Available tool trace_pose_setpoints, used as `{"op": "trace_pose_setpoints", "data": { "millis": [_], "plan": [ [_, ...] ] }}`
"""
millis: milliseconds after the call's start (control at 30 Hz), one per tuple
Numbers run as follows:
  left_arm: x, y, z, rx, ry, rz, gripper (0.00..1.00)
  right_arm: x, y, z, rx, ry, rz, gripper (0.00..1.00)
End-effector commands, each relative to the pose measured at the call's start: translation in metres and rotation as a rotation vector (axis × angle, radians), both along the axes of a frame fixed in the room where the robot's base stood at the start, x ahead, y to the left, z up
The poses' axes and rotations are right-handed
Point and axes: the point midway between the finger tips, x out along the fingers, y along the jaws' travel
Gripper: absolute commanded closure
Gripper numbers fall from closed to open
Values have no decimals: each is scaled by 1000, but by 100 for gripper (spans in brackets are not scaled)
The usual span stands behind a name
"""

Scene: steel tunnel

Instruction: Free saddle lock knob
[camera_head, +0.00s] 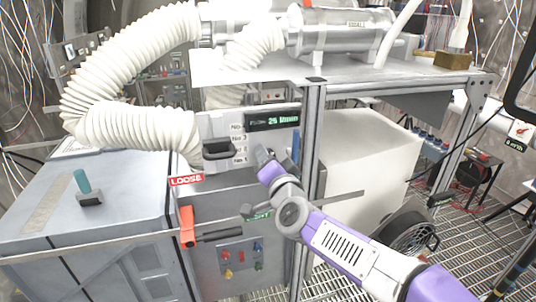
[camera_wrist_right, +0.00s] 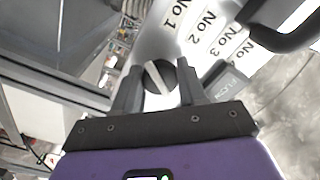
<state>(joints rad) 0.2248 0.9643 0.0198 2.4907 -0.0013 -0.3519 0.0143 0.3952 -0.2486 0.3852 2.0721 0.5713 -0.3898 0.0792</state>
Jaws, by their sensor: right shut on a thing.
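The lock knob (camera_wrist_right: 161,78) is a dark round knob with a pale bar across its face, seen in the right wrist view. My right gripper (camera_head: 263,154) is at the grey panel (camera_head: 217,128), just below its green-lettered display (camera_head: 272,120). In the right wrist view, its two dark fingers stand on either side of the knob and are shut on it. In the head view the knob is hidden behind the gripper. Labels No 1 to No 4 (camera_wrist_right: 205,35) run beside the knob in the wrist view. My left gripper is not in view.
A white corrugated hose (camera_head: 135,125) runs to the panel. Below are a red LOOSE sign (camera_head: 187,180), an orange handle (camera_head: 187,226) and a small button panel (camera_head: 240,257). A cabinet with a teal handle (camera_head: 82,181) stands left. A frame post (camera_head: 312,150) stands close right of my gripper.

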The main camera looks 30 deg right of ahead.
Motion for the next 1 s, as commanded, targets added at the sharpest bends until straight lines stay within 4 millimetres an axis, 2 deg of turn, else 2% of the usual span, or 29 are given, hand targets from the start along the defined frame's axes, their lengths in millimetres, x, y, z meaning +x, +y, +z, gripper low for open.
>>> {"op": "trace_pose_setpoints", "data": {
  "millis": [433, 1000],
  "plan": [
    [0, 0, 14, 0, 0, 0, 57, 0, -1, 0, -255, 62, -1, 89],
    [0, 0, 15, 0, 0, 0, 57, 0, -1, 0, -305, 72, -1, 89]
  ]
}}
